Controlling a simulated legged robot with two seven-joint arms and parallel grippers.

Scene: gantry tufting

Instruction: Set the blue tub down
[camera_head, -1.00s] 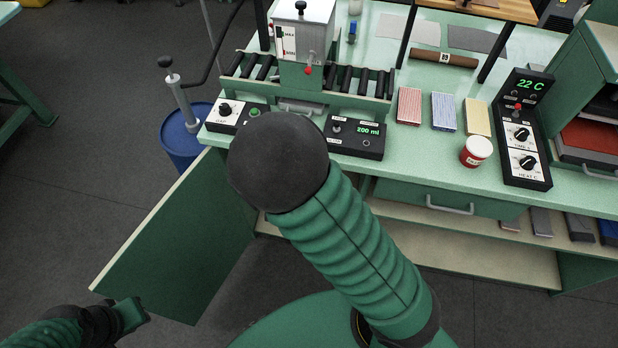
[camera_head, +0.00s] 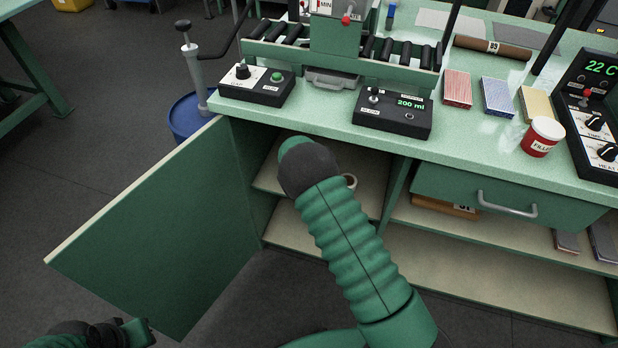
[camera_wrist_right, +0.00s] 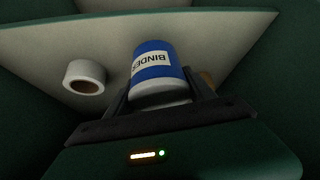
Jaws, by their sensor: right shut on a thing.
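A blue tub (camera_wrist_right: 152,62) with a white label reading "BINDER", upside down in the picture, shows in the right wrist view. My right gripper (camera_wrist_right: 158,98) is shut on it, with one dark finger at each side. The tub is inside the open cabinet, by the pale shelf (camera_wrist_right: 40,50); I cannot tell whether it touches the shelf. In the head view my right arm reaches into the cabinet over the shelf (camera_head: 375,195), and it hides the right gripper and the tub. My left gripper (camera_head: 140,331) is at the lower left, away from the cabinet; its jaw opening is unclear.
A white roll (camera_wrist_right: 84,77) lies on the shelf beside the tub. The open cabinet door (camera_head: 150,230) stands left of my right arm. Above is the worktop (camera_head: 470,135) with control boxes and a red-and-white tub (camera_head: 541,137).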

